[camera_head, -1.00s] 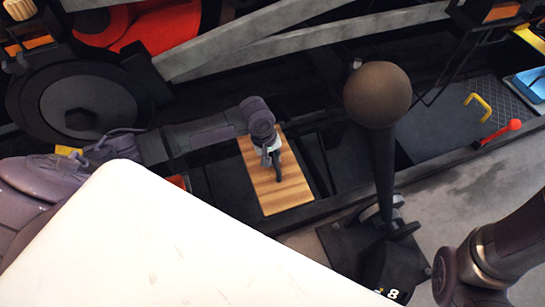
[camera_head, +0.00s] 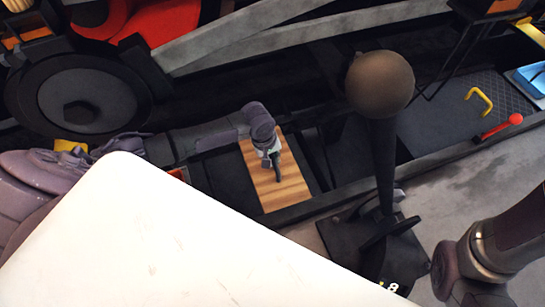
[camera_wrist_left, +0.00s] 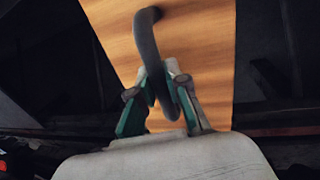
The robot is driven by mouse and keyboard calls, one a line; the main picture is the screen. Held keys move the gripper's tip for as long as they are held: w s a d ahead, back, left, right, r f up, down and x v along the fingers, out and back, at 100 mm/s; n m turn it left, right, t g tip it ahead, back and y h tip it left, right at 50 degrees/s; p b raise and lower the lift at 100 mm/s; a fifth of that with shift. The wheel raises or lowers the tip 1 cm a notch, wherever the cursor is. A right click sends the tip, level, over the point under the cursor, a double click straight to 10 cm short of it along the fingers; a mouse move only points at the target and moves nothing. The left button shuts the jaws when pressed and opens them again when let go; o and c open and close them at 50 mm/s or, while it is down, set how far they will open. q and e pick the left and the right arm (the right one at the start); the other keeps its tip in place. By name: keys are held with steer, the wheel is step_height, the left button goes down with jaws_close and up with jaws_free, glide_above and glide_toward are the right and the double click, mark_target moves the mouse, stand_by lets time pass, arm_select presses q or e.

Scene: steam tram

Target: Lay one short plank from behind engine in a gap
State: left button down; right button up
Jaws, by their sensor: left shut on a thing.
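A short wooden plank (camera_head: 281,192) with striped light-brown grain lies or hangs over the dark frame beside the engine. It also fills the upper middle of the left wrist view (camera_wrist_left: 205,50). A dark curved handle (camera_wrist_left: 152,50) rises from its face. My left gripper (camera_head: 270,158) is shut on this handle, its green-sided fingers around it in the left wrist view. Dark openings (camera_head: 318,165) show in the frame to the right of the plank. I cannot tell if the plank touches the frame. My right arm shows at lower right, but its gripper is out of view.
A lever with a large brown ball knob (camera_head: 380,85) stands right of the plank on a dark base. Grey engine rods (camera_head: 290,40) and a dark wheel (camera_head: 80,100) lie behind. A red-tipped handle (camera_head: 514,120) and yellow handle (camera_head: 480,99) are at right.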

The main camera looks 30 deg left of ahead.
stand_by(0.4)
arm_select(q)
steer(key=c, duration=1.1)
jaws_free()
steer(key=shift+f, duration=0.1)
steer(key=r, duration=0.4)
steer(key=s+a+r, duration=0.1)
steer(key=r, duration=0.6)
steer(key=shift+s+a+r, duration=0.3)
steer(key=shift+s+r, duration=0.05)
steer(key=shift+r, duration=0.05)
